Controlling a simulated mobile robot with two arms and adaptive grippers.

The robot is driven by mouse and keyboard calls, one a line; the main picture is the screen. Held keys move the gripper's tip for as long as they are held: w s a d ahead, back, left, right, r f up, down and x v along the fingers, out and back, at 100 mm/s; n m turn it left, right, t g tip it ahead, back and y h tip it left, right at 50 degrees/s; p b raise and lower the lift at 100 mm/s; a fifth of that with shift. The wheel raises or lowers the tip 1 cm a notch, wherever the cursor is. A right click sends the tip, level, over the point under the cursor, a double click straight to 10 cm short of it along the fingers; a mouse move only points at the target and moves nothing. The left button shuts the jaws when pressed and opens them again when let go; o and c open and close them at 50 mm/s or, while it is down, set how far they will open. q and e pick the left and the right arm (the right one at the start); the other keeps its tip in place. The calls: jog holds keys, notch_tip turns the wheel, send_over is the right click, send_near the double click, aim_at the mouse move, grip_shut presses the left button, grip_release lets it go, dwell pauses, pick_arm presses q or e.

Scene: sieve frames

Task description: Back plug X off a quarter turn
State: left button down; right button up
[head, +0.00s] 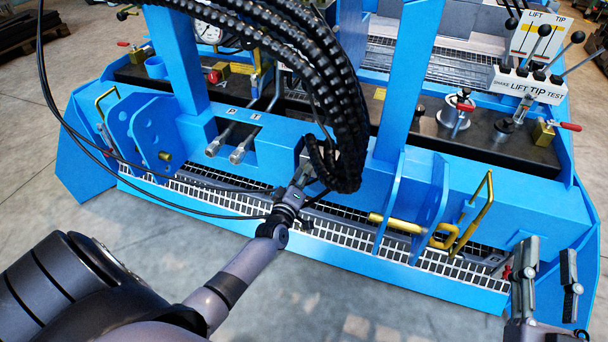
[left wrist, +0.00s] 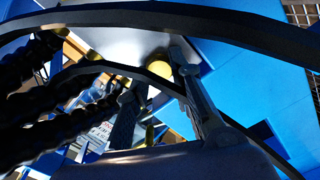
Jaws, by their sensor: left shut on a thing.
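My left gripper (head: 303,174) reaches up to the front of the blue frame, under the bundle of black hoses. In the left wrist view its fingers (left wrist: 160,95) are closed in on a pale yellow round plug (left wrist: 160,68) in front of a grey surface. I take this for plug X, but no X marking shows, and its turn angle cannot be read. The head view hides the plug behind the hoses and the gripper. My right gripper (head: 549,252) is at the lower right, fingers apart and empty.
Two metal couplings marked P and T (head: 226,147) sit left of my left gripper. Thick black hoses (head: 300,70) hang close above it. A yellow handle (head: 475,215) sticks out at the right. Levers (head: 540,60) stand at upper right. The floor in front is clear.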

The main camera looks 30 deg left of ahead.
pick_arm(q)
jog(key=c, duration=1.7)
grip_release()
jog(key=shift+o, duration=1.4)
pick_arm(e)
jog(key=shift+f, duration=0.25)
pick_arm(q)
jog(key=v, duration=1.2)
pick_arm(e)
jog(key=shift+r, duration=0.15)
